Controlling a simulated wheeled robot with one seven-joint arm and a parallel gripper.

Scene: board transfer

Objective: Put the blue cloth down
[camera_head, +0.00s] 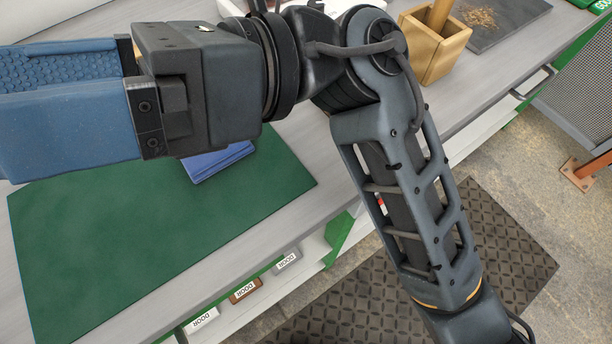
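A blue cloth (218,163) lies flat, seemingly folded, on the green mat (130,235) near its back right part. My gripper's body hides much of it. My gripper (50,88) is at the upper left, pointing left, with two broad blue fingers. The far finger's bumpy inner face shows above the near finger, so the fingers stand apart. No cloth shows between them. The fingertips lie at or past the left picture edge. The gripper's body is over the cloth in the picture; its height above it is hard to judge.
A wooden box (432,55) and a dark board with wood shavings (490,22) stand at the back right of the grey bench. Labelled blocks (243,291) sit below the front edge. The mat's front is clear. A dark ribbed floor mat (500,240) lies at right.

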